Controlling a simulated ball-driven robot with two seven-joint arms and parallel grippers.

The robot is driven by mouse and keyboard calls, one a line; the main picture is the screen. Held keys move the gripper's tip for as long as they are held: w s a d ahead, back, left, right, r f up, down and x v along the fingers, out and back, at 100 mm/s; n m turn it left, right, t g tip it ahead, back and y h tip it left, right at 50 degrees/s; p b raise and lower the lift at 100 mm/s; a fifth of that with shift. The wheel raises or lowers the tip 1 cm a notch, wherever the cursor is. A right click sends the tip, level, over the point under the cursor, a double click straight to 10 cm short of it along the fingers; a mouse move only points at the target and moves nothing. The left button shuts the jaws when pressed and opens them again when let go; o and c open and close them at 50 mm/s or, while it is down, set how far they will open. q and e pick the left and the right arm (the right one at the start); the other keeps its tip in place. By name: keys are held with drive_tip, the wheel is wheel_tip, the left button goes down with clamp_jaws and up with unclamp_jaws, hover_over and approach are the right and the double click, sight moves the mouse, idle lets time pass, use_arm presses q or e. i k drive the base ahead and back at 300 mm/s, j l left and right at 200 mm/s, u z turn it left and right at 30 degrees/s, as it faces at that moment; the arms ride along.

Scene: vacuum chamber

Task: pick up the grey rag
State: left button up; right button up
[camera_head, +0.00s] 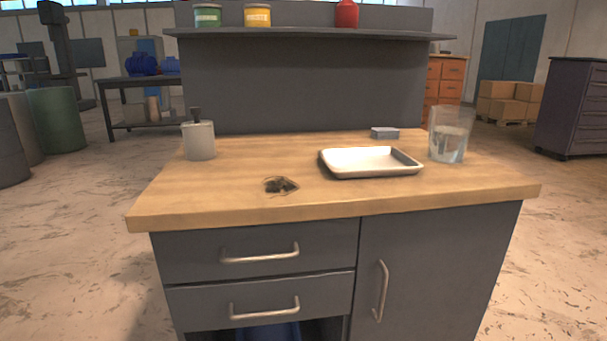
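A small grey folded-looking block (385,132) lies at the back of the wooden benchtop, right of its middle. It is the only thing there that could be the grey rag, but it is too small to tell cloth from a solid block. It sits behind the white tray (370,161) and left of the glass (449,136), apart from both. Neither of my grippers is in view.
The glass holds clear liquid near the right edge of the benchtop (225,203). A pale pump bottle (199,140) stands at the back left. A dark tangled clump (281,185) lies near the front. A shelf (300,33) with cans overhangs the back.

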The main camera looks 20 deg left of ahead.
sight(386, 134)
drive_tip(key=i+l+z, duration=0.25)
drive_tip(key=i+z, duration=0.15)
drive_tip(key=i+l+z, duration=0.1)
drive_tip(key=i+z, duration=0.7)
drive_tip(key=i+l+z, duration=0.15)
drive_tip(key=i+z, duration=0.25)
drive_tip(key=i, duration=0.25)
drive_tip(key=i+z, duration=0.45)
drive_tip(key=i, duration=0.25)
drive_tip(key=i+u, duration=0.5)
drive_tip(key=i+l+u, duration=0.2)
drive_tip(key=i+u, duration=0.3)
drive_tip(key=i, duration=0.15)
drive_tip(key=i+u, duration=0.3)
drive_tip(key=u, duration=0.15)
drive_tip(key=i+l+u, duration=0.15)
drive_tip(key=u, duration=0.3)
drive_tip(key=i+l+u, duration=0.25)
drive_tip(key=i+u, duration=0.2)
drive_tip(key=i+l+u, duration=0.15)
drive_tip(key=l+u, duration=0.15)
drive_tip(key=u, duration=0.15)
drive_tip(key=i+l+u, duration=0.15)
drive_tip(key=l+u, duration=0.3)
drive_tip(key=j, duration=0.1)
